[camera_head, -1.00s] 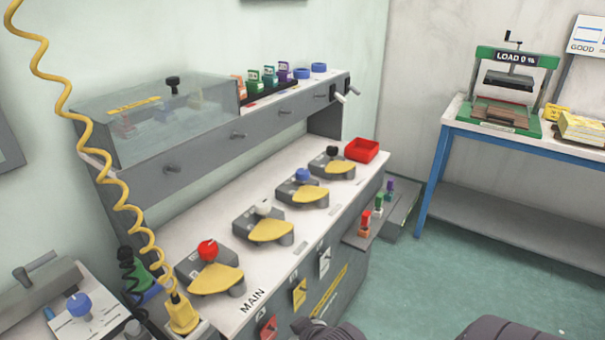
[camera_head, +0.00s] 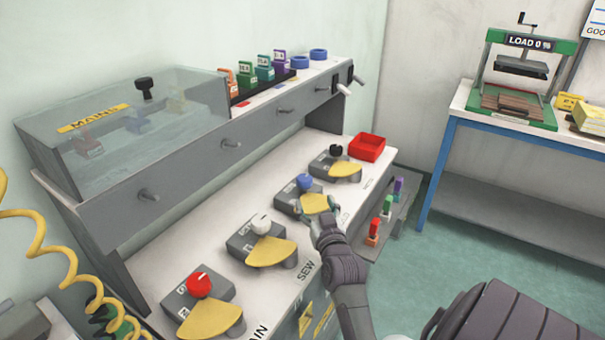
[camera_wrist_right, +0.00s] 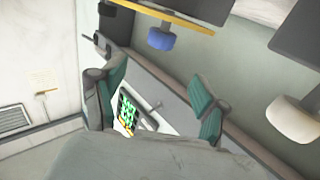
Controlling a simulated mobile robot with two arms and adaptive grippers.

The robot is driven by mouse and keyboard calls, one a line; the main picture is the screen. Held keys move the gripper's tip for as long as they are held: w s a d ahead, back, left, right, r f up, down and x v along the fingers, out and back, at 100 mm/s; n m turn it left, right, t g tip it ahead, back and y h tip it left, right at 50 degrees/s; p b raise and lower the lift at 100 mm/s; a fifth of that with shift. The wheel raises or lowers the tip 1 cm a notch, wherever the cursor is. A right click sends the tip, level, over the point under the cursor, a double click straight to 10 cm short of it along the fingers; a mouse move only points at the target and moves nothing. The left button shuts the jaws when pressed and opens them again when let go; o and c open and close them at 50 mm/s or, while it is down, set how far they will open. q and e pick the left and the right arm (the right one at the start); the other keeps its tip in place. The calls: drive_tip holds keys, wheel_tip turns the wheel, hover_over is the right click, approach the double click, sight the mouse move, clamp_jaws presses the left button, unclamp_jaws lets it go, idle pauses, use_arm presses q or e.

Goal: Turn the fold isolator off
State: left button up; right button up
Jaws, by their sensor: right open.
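A row of isolator switches stands on the white bench top (camera_head: 150,265), each with a yellow plate. Their knobs are red (camera_head: 200,285), white (camera_head: 261,224), blue (camera_head: 305,182) and black (camera_head: 336,150). MAIN lettering is by the red one and SEW by the white one; I cannot read which is marked fold. My right gripper (camera_head: 325,214) is open and empty at the front edge of the blue-knobbed switch, partly covering its yellow plate (camera_head: 314,203). In the right wrist view the blue knob (camera_wrist_right: 161,40) is above the spread fingers and the white knob (camera_wrist_right: 294,121) is to the right.
A clear cover (camera_head: 130,115) and coloured tags (camera_head: 265,68) are on the upper shelf. A red tray (camera_head: 367,148) is at the bench's far end. Several coloured tags (camera_head: 386,208) stand on a low side ledge. A press (camera_head: 520,75) is on the blue table. Floor beyond is clear.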

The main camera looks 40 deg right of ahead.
sight(307, 183)
drive_tip(key=x, duration=0.3)
drive_tip(key=shift+w+d, duration=0.25)
drive_tip(key=shift+w, duration=0.05)
drive_tip(key=shift+x, duration=1.15)
drive_tip(key=x, duration=0.5)
drive_tip(key=shift+w+f, duration=0.1)
drive_tip(key=shift+f, duration=0.05)
drive_tip(key=shift+w+d, duration=0.2)
drive_tip(key=shift+w, duration=0.05)
drive_tip(key=shift+w+d, duration=0.1)
drive_tip(key=shift+w, duration=0.05)
drive_tip(key=shift+c, duration=1)
drive_tip(key=c, duration=1.1)
use_arm(q)
drive_tip(key=s, duration=0.1)
drive_tip(key=s+a, duration=0.1)
drive_tip(key=s, duration=0.1)
drive_tip(key=shift+a+g, duration=0.15)
drive_tip(key=shift+g, duration=0.15)
use_arm(e)
clamp_jaws()
